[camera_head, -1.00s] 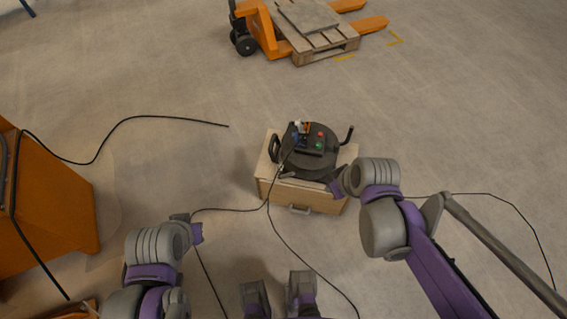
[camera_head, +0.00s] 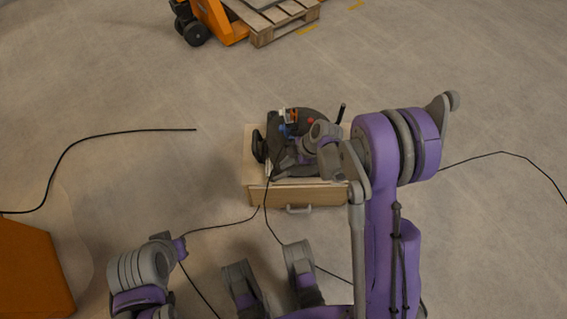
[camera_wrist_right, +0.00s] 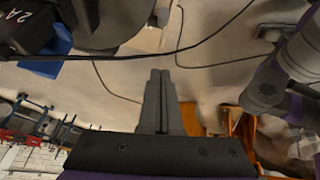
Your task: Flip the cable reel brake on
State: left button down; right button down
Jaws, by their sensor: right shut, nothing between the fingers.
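The cable reel (camera_head: 318,117) is black and sits on a light wooden box. Its face carries small orange and blue parts (camera_head: 287,130) and a red one; which part is the brake I cannot tell. A crank handle stands up at its right. My right gripper (camera_head: 283,162) is over the front of the reel, and my right arm hides part of the face. In the right wrist view the fingers (camera_wrist_right: 160,77) are together and empty, with the reel's dark body (camera_wrist_right: 95,25) and a blue flap (camera_wrist_right: 45,64) at upper left. My left gripper does not show.
The wooden box (camera_head: 325,196) has a grey handle in front. Black cables (camera_head: 225,223) run over the floor. An orange cabinet (camera_head: 30,270) stands at lower left, and an orange pallet truck with a pallet (camera_head: 275,22) at the top. The floor between is open.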

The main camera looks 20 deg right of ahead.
aim_at(287, 174)
jog(key=f+b, duration=0.1)
jog(key=f, duration=0.2)
jog(key=w+a+f+b, duration=0.1)
jog(key=f, duration=0.2)
jog(key=f+b, duration=0.1)
jog(key=f, duration=0.2)
jog(key=shift+w+a+f, duration=0.15)
jog(key=shift+w+a, duration=0.05)
jog(key=shift+w, duration=0.05)
jog(key=shift+d+f, duration=0.25)
jog(key=shift+d, duration=0.1)
jog(key=shift+s+d+f+b, duration=0.2)
jog(key=shift+d+f+b, duration=0.6)
jog(key=shift+d, duration=0.1)
jog(key=shift+r, duration=0.1)
jog(key=shift+a, duration=0.1)
